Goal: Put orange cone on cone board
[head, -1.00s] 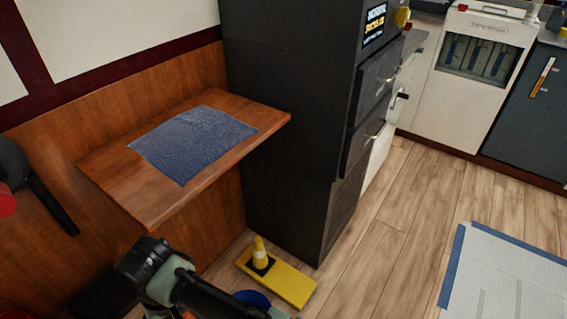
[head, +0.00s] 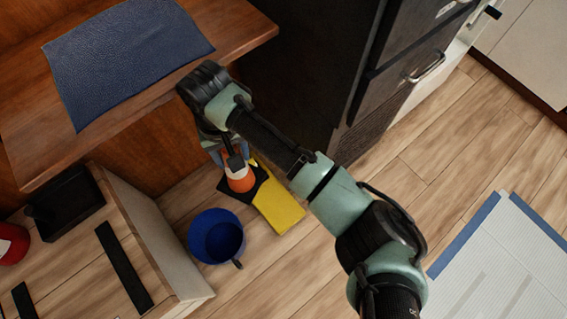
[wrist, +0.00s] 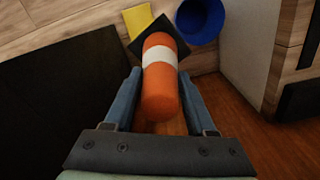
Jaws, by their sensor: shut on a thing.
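The orange cone (head: 240,181) has a white band and a black square base. My gripper (head: 230,158) is shut on it; in the wrist view the cone (wrist: 160,95) lies between the two blue fingers (wrist: 159,75), base pointing away. The yellow cone board (head: 280,208) lies on the floor beside the dark cabinet. In the wrist view part of the board (wrist: 137,19) shows beyond the base. The yellow cone on the board is hidden now.
A blue bucket (head: 217,237) stands close left of the board. A wooden shelf with a blue mat (head: 125,58) juts out above, near my wrist. A dark cabinet (head: 307,75) stands behind. A low wooden unit (head: 150,240) is at left.

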